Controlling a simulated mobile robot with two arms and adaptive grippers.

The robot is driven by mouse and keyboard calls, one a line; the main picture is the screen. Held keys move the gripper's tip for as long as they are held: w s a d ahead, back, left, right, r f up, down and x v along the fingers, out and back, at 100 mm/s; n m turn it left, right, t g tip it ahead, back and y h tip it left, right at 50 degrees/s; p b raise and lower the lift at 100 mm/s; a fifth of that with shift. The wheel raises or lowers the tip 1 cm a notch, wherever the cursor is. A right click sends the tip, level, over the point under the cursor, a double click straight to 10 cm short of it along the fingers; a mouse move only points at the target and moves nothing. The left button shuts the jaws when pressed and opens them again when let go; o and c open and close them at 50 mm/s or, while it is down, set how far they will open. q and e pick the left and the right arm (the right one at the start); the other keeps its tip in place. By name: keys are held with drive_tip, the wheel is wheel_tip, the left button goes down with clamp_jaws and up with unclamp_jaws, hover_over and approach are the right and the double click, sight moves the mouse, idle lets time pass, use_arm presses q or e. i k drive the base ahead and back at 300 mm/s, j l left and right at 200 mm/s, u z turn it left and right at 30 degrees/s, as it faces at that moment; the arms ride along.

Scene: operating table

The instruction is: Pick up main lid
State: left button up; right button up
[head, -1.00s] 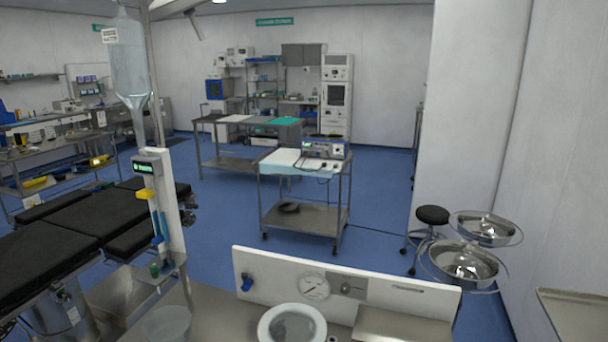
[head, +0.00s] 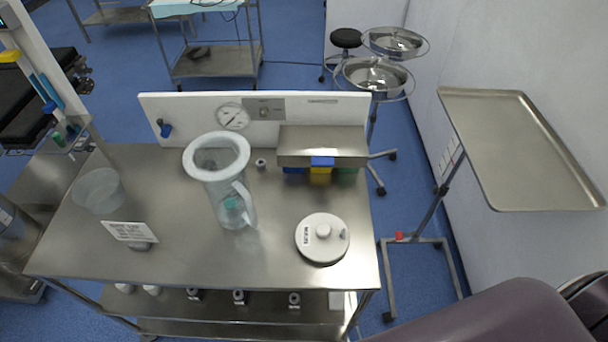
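The main lid (head: 310,246) is a round white disc with a raised knob and dark lettering. It lies flat on the right front part of the steel cart top (head: 180,255). A clear jug-like canister (head: 222,185) with a wide white rim stands open, left of the lid and apart from it. Something teal shows low inside or behind its clear wall. Neither gripper is in view. A dark purple-grey rounded part of my own body fills the lower right corner.
A clear bowl (head: 98,190) and a label stand (head: 132,232) are on the cart's left. A steel box (head: 322,142) with coloured parts below sits near the white gauge panel (head: 190,108). A steel tray on a stand (head: 520,150) is at right. The cart top around the lid is mostly clear.

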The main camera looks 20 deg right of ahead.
sight(321, 238)
drive_tip(key=j+z, duration=0.15)
drive_tip(key=j, duration=0.25)
drive_tip(key=k+j+z, duration=0.15)
drive_tip(key=j, duration=0.25)
drive_tip(key=k+j+z, duration=0.15)
drive_tip(key=j, duration=0.25)
drive_tip(key=j+z, duration=0.15)
drive_tip(key=j, duration=0.2)
drive_tip(key=k+j+z, duration=0.15)
drive_tip(key=j, duration=0.2)
